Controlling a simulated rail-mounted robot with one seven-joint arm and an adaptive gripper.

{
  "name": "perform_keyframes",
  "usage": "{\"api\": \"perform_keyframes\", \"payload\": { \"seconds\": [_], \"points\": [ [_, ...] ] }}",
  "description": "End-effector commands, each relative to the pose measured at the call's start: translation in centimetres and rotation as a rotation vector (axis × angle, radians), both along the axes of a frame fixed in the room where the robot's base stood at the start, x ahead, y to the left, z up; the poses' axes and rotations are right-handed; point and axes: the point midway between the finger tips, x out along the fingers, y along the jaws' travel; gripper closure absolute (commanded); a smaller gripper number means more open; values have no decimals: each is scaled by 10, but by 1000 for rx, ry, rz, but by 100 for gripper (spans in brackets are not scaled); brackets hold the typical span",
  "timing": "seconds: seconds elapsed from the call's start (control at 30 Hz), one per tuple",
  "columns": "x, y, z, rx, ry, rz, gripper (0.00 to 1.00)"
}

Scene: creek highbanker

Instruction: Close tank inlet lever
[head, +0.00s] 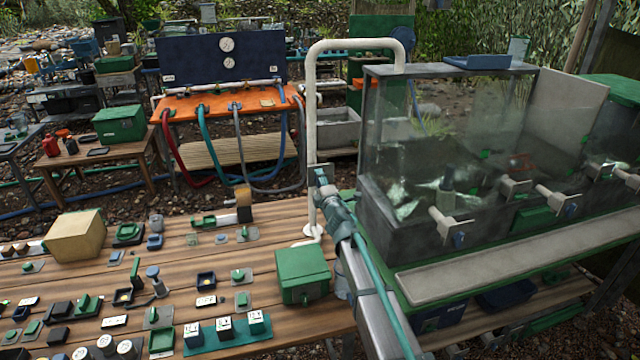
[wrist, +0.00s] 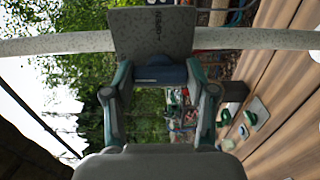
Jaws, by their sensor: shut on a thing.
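The tank inlet lever shows in the wrist view as a blue handle (wrist: 160,76) in front of a grey plate (wrist: 152,32) with small dark lettering. The plate sits at a pale pipe that crosses the picture. My gripper (wrist: 160,73) is shut on the blue handle, with one finger at each side. In the head view my gripper (head: 323,182) is at the upright white pipe (head: 311,120), left of the glass tank (head: 378,215). There my gripper mostly hides the lever, so its angle is unclear.
A plank table (head: 215,290) with several small parts lies to the left. A green box (head: 303,275) stands close to my arm. An orange bench (head: 215,103) with hoses and a gauge panel (head: 190,60) stands behind. A pale trough (head: 530,250) runs before the tank.

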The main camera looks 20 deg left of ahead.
Motion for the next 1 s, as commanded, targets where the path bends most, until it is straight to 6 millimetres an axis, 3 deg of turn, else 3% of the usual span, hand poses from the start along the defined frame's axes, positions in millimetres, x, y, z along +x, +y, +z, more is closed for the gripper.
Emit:
{"api": "perform_keyframes", "payload": {
  "seconds": [0.07,0.1,0.2,0.67,1.0],
  "points": [
    [0,0,-1,-5,-2,0,79],
    [0,0,-1,-5,-2,0,37],
    [0,0,0,-4,-2,0,21],
    [-4,-3,0,-1,-1,0,19],
    [-43,-32,0,-1,-1,0,19]
  ]
}}
